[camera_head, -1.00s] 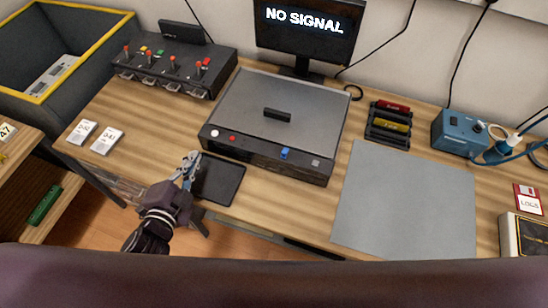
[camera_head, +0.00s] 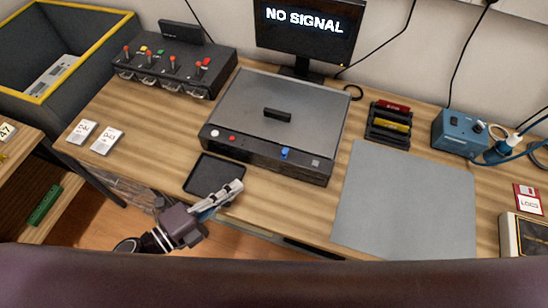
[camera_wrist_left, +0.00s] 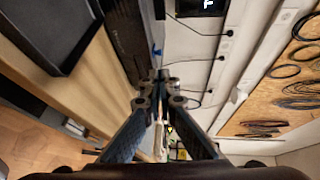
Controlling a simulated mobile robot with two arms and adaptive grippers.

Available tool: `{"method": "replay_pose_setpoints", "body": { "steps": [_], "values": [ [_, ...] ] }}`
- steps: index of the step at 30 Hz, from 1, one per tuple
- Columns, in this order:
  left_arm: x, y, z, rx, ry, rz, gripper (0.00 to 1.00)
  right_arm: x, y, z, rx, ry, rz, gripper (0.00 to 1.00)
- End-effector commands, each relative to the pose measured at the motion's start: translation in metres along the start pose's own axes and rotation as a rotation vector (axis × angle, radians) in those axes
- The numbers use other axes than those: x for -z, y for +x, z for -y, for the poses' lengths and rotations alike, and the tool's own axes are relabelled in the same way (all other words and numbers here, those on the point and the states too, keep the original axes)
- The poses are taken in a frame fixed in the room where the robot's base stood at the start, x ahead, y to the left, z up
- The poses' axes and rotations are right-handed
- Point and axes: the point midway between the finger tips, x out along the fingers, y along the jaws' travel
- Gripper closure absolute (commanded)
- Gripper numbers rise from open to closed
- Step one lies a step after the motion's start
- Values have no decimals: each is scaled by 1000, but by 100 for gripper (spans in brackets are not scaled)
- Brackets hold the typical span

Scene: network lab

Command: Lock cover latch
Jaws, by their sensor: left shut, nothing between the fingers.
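The device with a flat grey cover (camera_head: 280,105) stands on the table, its cover lying closed with a black handle (camera_head: 277,115) on top. A small blue latch (camera_head: 285,153) is on the dark front panel. It also shows as a blue spot in the left wrist view (camera_wrist_left: 156,51), just beyond the fingertips. My left gripper (camera_head: 238,186) is shut and empty, over the right corner of the black tray, in front of the panel and apart from the latch. In the left wrist view its fingertips (camera_wrist_left: 161,78) are together. My right gripper is not in view.
The shallow black tray (camera_head: 205,174) lies before the device. A switch box (camera_head: 174,70) stands to the left, a grey mat (camera_head: 405,200) lies to the right. A monitor (camera_head: 308,28) and a rack of cartridges (camera_head: 389,124) are behind.

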Motion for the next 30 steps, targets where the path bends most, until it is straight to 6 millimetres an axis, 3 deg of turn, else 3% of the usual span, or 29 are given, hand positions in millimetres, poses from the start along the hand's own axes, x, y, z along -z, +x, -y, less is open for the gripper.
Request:
{"method": "replay_pose_setpoints", "body": {
  "steps": [8,21,30],
  "values": [
    [-1,26,5,4,1,2,100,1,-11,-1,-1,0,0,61],
    [-1,115,4,3,-1,3,100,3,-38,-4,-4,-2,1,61],
    [-1,140,1,1,-1,1,100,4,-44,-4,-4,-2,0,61]
  ]
}}
